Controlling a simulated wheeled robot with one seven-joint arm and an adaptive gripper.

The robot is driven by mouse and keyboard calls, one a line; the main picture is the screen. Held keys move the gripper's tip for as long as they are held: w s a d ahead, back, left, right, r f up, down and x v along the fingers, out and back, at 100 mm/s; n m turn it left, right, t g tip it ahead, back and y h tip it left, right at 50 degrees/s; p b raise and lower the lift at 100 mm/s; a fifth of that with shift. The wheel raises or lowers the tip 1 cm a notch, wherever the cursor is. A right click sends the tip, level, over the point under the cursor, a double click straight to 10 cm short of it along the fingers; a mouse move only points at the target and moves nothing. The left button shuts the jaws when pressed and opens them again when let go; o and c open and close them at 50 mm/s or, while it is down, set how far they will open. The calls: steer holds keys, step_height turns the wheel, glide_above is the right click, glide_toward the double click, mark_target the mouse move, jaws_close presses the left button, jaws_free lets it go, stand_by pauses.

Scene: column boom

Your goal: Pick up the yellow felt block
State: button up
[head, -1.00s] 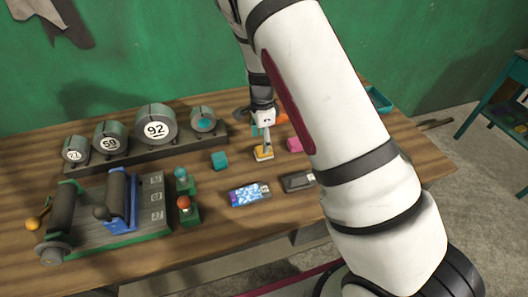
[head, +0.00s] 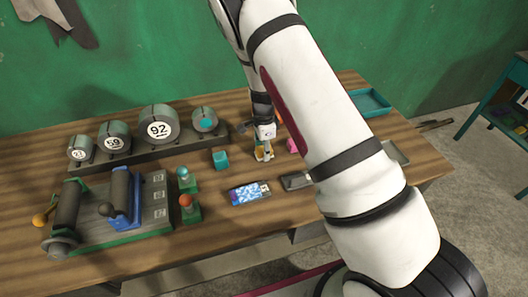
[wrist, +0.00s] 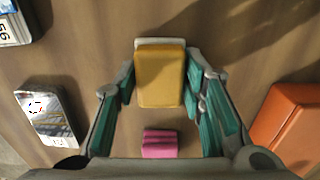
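The yellow felt block (wrist: 160,78) lies on the wooden table, with a pale strip along its far edge in the wrist view. In the head view the block (head: 259,154) shows only partly under my gripper (head: 264,148). In the wrist view the teal-padded fingers of my gripper (wrist: 161,88) stand apart on either side of the block.
A pink block (wrist: 160,143) lies close to the yellow one, and an orange object (wrist: 290,122) is to the right. A teal cube (head: 220,160), a blue-patterned device (head: 249,193) and a dark device (head: 297,181) lie nearby. A rack of numbered drums (head: 159,124) stands behind left.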

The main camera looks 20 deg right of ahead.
steer(key=shift+c, duration=0.6)
steer(key=shift+w+r+b, duration=0.1)
steer(key=shift+r+b, duration=0.2)
steer(key=shift+r, duration=0.55)
steer(key=shift+s+r, duration=0.2)
steer(key=shift+r, duration=0.3)
steer(key=shift+s+r, duration=0.15)
steer(key=shift+r, duration=0.3)
steer(key=s, duration=0.5)
steer(key=s+r, duration=0.1)
steer(key=s, duration=0.9)
steer(key=shift+s+r+b, duration=0.2)
steer(key=shift+s+b, duration=0.05)
steer(key=shift+b, duration=0.05)
steer(key=o, duration=0.7)
steer(key=c, duration=0.4)
